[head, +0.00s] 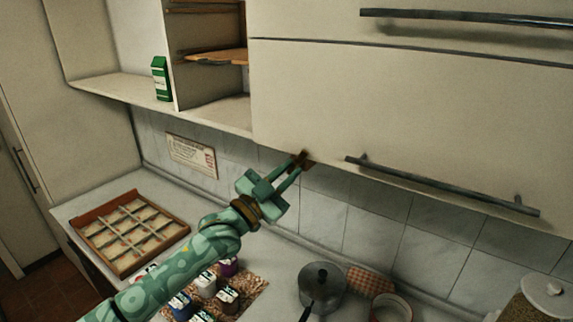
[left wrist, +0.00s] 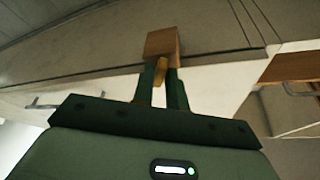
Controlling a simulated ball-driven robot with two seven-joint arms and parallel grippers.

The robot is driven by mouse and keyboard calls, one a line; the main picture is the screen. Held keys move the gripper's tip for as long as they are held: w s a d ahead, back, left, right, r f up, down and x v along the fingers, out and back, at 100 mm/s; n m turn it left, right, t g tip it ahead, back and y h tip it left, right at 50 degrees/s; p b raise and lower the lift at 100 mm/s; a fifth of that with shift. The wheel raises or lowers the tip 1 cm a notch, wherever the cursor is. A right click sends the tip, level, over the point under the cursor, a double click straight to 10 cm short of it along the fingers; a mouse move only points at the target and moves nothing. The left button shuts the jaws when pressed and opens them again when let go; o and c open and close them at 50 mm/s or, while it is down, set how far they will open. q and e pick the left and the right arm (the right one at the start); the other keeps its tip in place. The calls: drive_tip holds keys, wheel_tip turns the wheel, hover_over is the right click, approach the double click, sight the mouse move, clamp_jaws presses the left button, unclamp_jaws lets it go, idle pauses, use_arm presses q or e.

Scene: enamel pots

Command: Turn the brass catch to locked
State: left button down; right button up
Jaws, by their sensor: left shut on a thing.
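The brass catch sits at the lower left edge of the closed cream cabinet door. In the left wrist view the yellowish brass piece (left wrist: 160,70) is between my fingertips, just below a brown block (left wrist: 162,43). My left gripper (head: 297,163) reaches up from below and is shut on the catch. It also shows in the left wrist view (left wrist: 161,82). In the head view the fingers and the brown block (head: 306,157) hide most of the catch, so I cannot tell its exact angle. My right gripper is not in view.
A long dark handle (head: 440,187) runs along the cabinet door, right of my gripper. Open shelves with a green carton (head: 160,78) are at the left. Below are a wooden tray (head: 82,217), several small jars, a dark pan (head: 322,285) and a checked cloth (head: 370,281).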

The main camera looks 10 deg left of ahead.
use_arm(q)
drive_tip(key=n+t+y+p, duration=0.1)
drive_tip(key=n+p, duration=0.1)
drive_tip(key=n, duration=0.2)
drive_tip(key=n+t+y+p, duration=0.1)
drive_tip(key=n+y+p, duration=0.1)
drive_tip(key=n, duration=0.2)
drive_tip(key=shift+d+y, duration=0.15)
drive_tip(key=shift+y, duration=0.15)
drive_tip(key=shift+n+t, duration=0.4)
drive_tip(key=c, duration=1.5)
unclamp_jaws()
drive_tip(key=shift+s+f, duration=0.15)
drive_tip(key=b+v, duration=0.2)
drive_tip(key=v, duration=0.6)
drive_tip(key=b+v, duration=0.2)
drive_tip(key=v, duration=0.6)
drive_tip(key=shift+s+r, duration=0.1)
drive_tip(key=shift+r, duration=0.15)
